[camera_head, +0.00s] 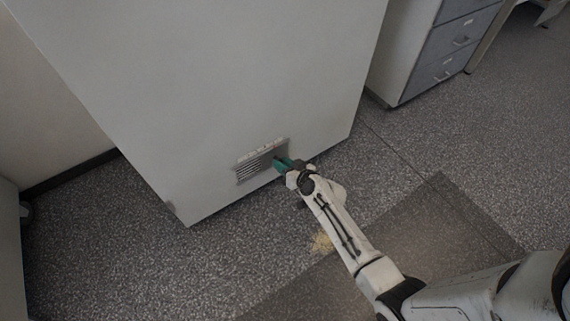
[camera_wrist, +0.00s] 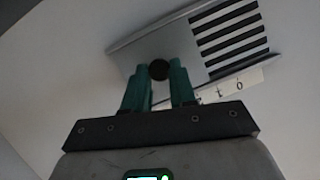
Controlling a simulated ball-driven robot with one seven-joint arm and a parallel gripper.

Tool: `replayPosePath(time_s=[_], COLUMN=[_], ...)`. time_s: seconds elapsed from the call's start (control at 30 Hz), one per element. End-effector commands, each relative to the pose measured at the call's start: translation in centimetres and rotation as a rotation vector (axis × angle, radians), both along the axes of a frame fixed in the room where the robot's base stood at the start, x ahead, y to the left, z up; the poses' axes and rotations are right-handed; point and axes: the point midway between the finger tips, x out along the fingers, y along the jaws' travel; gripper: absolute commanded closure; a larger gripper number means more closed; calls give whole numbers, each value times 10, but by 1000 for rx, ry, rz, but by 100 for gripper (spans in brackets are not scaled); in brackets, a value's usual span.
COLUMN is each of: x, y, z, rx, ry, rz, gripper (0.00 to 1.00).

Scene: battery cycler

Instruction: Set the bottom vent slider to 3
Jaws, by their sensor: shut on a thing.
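The bottom vent (camera_head: 262,163) sits low on the front of the large white cabinet, with dark slots and a pale scale strip (camera_head: 262,151) along its upper edge. In the wrist view the vent slots (camera_wrist: 228,35) show beside a grey slider plate (camera_wrist: 150,45). The slider's round dark knob (camera_wrist: 159,69) lies between the green fingers of my gripper (camera_wrist: 160,76). My gripper is shut on this knob. The scale strip also shows in the wrist view (camera_wrist: 240,85), with 0 and 1 legible; its other marks are hidden behind the gripper or too small to read.
The white cabinet (camera_head: 230,75) fills the upper middle. A grey drawer unit (camera_head: 440,50) stands at the upper right. A dark mat (camera_head: 420,235) and a small pale yellowish patch (camera_head: 321,242) lie on the speckled floor. Floor at the lower left is clear.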

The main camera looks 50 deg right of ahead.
Motion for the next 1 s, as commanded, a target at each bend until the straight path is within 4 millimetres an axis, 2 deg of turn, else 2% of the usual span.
replayPosePath(time_s=[0.23,0.27,0.53,0.83,1.0], x=[-2,-2,-2,-5,-27], y=[-3,-3,-3,-1,2], z=[0,0,0,2,11], rx=[-2,-2,-2,-1,-2], ry=[2,2,1,1,4], rz=[-6,-6,-6,-4,-4], gripper=[100,74,49,49,49])
